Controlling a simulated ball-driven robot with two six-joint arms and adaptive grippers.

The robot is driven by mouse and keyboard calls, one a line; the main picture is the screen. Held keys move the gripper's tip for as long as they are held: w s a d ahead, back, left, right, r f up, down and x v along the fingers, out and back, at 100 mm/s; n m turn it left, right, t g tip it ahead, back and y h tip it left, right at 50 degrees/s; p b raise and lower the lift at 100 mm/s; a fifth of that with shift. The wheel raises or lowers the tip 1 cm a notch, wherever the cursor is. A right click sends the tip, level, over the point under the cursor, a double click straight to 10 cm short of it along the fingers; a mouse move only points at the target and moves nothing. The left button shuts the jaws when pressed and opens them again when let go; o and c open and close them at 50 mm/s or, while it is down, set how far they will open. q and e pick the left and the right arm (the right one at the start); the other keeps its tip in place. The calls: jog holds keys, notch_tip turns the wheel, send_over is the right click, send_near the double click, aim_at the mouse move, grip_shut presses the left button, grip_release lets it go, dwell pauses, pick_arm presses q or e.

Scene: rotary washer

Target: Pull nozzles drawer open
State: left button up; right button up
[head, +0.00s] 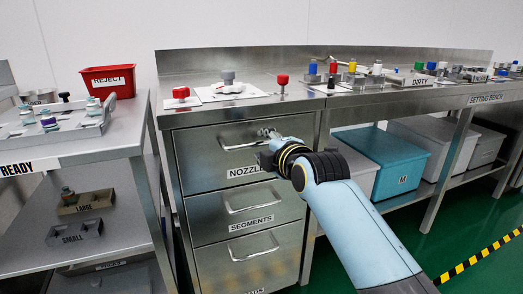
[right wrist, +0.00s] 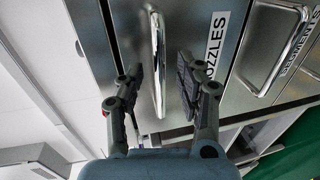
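The nozzles drawer (head: 198,152) is the top metal drawer of the cabinet and looks shut, its front in line with the drawers below. Its label (head: 245,172) is partly covered by my right gripper (head: 266,146), which is at the right part of the bar handle (head: 236,147). In the right wrist view the handle (right wrist: 158,62) runs between the two fingers of my right gripper (right wrist: 160,82). The fingers are apart, with a visible gap on each side of the handle. My left gripper is not in view.
The segments drawer (head: 215,214) and another drawer lie below. Red and grey knobbed parts stand on the bench top (head: 300,95) above. A side table (head: 105,140) with trays and a red reject bin (head: 108,81) stands left. Lidded boxes, including a blue one (head: 385,155), sit right.

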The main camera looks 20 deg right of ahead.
jog(key=shift+x, duration=1.3)
grip_shut()
